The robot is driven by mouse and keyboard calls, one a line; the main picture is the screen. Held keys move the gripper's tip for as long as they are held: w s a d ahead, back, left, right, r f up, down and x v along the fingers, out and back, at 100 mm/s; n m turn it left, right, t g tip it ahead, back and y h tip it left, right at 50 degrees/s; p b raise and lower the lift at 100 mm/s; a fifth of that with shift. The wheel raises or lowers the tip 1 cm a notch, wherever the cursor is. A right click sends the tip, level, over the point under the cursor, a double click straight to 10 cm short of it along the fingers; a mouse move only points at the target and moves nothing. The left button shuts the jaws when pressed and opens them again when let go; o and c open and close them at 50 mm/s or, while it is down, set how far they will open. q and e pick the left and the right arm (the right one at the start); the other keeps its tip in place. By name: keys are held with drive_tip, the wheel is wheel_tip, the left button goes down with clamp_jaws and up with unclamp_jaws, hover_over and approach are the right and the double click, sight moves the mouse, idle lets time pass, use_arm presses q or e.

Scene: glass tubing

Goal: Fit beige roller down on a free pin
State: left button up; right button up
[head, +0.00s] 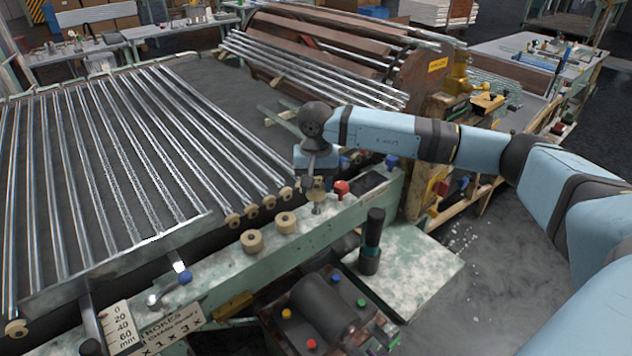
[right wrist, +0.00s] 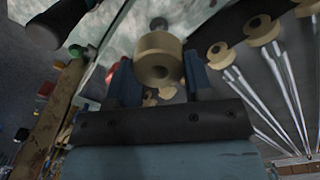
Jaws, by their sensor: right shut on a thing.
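My right gripper (head: 312,184) reaches over the pale green machine rail (head: 222,275) from the right. In the right wrist view, a beige roller (right wrist: 158,58) sits between its two dark blue fingers, its bore facing the camera. In the head view the fingers largely hide this roller. A short metal pin (head: 317,209) stands on the rail just under the gripper; I cannot tell whether the roller touches it. Two beige rollers (head: 252,241) (head: 286,222) sit side by side on the rail, left of the gripper. My left gripper is out of view.
Long glass tubes (head: 120,160) lie on the rack at left, with beige rollers (head: 232,221) at several near ends. A red knob (head: 341,188) is close right of the gripper. A black upright handle (head: 372,240) and a motor box (head: 325,310) stand in front.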

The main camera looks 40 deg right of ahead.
idle(0.4)
drive_tip(key=shift+b, duration=0.35)
idle(0.5)
idle(0.8)
drive_tip(key=shift+f+b, duration=0.15)
drive_tip(key=shift+b, duration=0.15)
drive_tip(key=shift+f, duration=0.35)
drive_tip(key=shift+f+b, duration=0.3)
drive_tip(key=shift+b, duration=0.15)
